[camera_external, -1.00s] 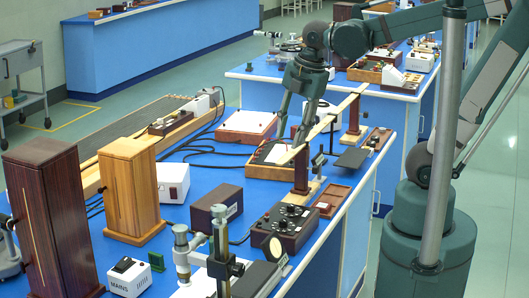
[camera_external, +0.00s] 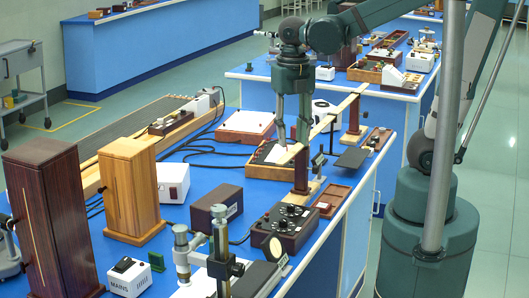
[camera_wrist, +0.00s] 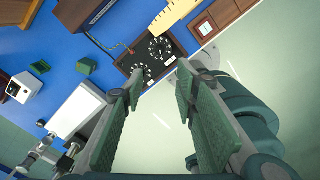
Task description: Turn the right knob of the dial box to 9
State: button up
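The dial box (camera_external: 285,228) is a dark box with two black knobs on white-marked dials, on the blue bench near its right edge. The wrist view shows its top panel (camera_wrist: 168,60), with one dial (camera_wrist: 157,48) farther up and the other (camera_wrist: 137,73) lower left, close to a fingertip in the picture. The knob settings are too small to read. My gripper (camera_external: 292,143) points down, above the bench and well above the box in the picture. In the wrist view my gripper (camera_wrist: 160,80) is open and empty, its two green-padded fingers apart.
A shallow brown tray (camera_external: 331,200) lies behind right. Floor is open beyond the right edge.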

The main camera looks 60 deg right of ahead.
send_over(291, 205)
notch_tip(291, 205, down, 13)
jog(key=shift+r, duration=0.1)
dwell(0.4)
jog(key=shift+f, duration=0.25)
jog(key=shift+f+b, duration=1.05)
jog(key=shift+f, duration=2.65)
jog(key=c, duration=0.9)
